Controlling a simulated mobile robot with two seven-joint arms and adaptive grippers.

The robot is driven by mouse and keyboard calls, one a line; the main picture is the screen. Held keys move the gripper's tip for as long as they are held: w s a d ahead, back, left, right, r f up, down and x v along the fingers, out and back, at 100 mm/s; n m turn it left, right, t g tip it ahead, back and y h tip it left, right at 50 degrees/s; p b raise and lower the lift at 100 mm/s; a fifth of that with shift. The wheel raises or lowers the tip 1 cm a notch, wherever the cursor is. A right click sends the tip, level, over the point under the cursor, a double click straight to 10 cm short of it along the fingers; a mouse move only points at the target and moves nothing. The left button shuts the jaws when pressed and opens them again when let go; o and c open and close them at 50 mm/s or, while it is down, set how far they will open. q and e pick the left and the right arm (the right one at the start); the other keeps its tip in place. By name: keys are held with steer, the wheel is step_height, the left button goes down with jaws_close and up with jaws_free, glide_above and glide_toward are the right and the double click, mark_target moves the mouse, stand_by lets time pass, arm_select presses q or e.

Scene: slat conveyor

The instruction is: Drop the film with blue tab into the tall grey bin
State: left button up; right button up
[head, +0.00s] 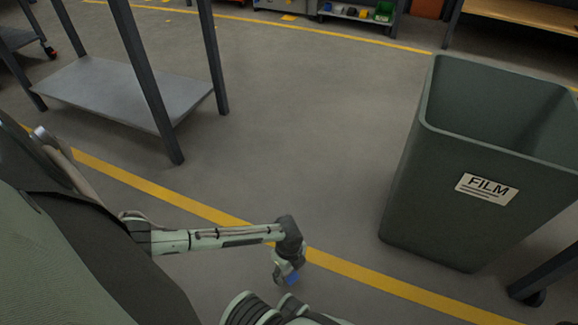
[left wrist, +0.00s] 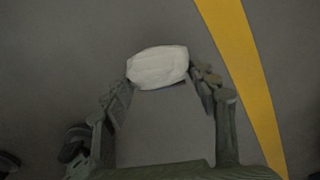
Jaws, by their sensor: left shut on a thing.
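My left gripper (head: 284,274) hangs low over the floor in the lower middle of the head view. A small blue patch, the tab of the film (head: 293,279), shows at its fingers; most of the film is hidden there. In the left wrist view, the film is a whitish, rounded bundle (left wrist: 158,67) between the fingertips of my left gripper (left wrist: 160,84), which is shut on it. The tall grey bin (head: 463,192), labelled FILM, stands upright to the right of the gripper, apart from it. Its open top faces up. My right gripper is not in view.
A grey shelf table (head: 120,95) stands at upper left. A yellow floor line (head: 375,280) runs between my side and the bin. A dark leg with a caster (head: 533,297) is at lower right. The floor between table and bin is clear.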

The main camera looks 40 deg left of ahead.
mark_target(289, 271)
arm_select(q)
step_height(289, 271, up, 6)
steer(key=shift+r+p, duration=0.2)
steer(key=shift+p, duration=0.9)
steer(key=shift+r, duration=0.1)
